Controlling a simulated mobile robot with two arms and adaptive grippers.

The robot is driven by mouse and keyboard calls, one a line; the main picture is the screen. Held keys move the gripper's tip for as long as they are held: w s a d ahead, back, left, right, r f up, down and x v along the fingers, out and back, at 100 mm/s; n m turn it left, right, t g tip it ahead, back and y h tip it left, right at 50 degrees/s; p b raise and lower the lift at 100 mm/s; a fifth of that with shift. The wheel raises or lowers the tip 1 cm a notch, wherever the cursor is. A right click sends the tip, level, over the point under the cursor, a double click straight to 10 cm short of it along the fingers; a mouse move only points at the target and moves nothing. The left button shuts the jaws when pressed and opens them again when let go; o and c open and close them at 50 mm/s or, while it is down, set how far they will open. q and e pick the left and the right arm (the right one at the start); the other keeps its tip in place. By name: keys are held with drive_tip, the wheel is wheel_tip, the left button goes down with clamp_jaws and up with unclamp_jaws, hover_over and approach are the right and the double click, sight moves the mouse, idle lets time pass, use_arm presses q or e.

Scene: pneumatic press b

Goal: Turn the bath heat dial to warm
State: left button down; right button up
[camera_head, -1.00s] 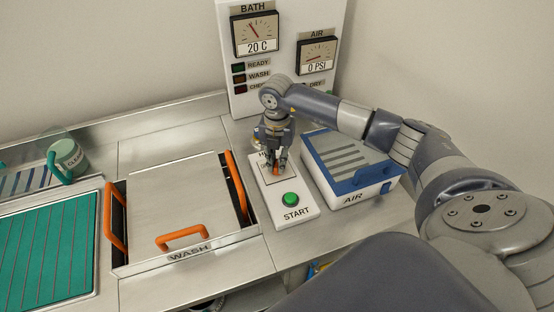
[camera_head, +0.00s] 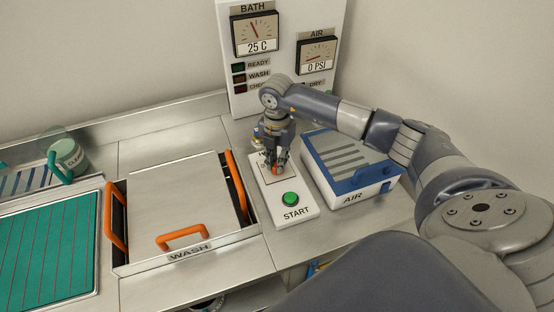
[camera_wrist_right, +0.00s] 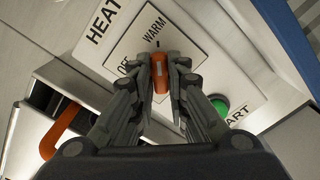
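The heat dial is an orange knob (camera_wrist_right: 161,78) on a white control box (camera_head: 293,209), beside the green START button (camera_head: 290,198). In the right wrist view the plate (camera_wrist_right: 128,42) reads OFF and WARM, and the knob's marked end points close to WARM. My right gripper (camera_head: 277,169) is over the dial, with its fingers on both sides of the knob and closed on it. In the head view the gripper hides most of the dial. The BATH gauge (camera_head: 256,34) reads 25 C. My left gripper is not in view.
A blue and white AIR box (camera_head: 349,165) stands close to the right of the control box. The WASH basin with a metal lid (camera_head: 172,200) and orange handles lies to the left. The gauge panel (camera_head: 285,90) rises behind.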

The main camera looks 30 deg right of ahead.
drive_tip(key=shift+o, duration=1.4)
drive_tip(key=shift+r, duration=0.1)
wheel_tip(320, 180, up, 12)
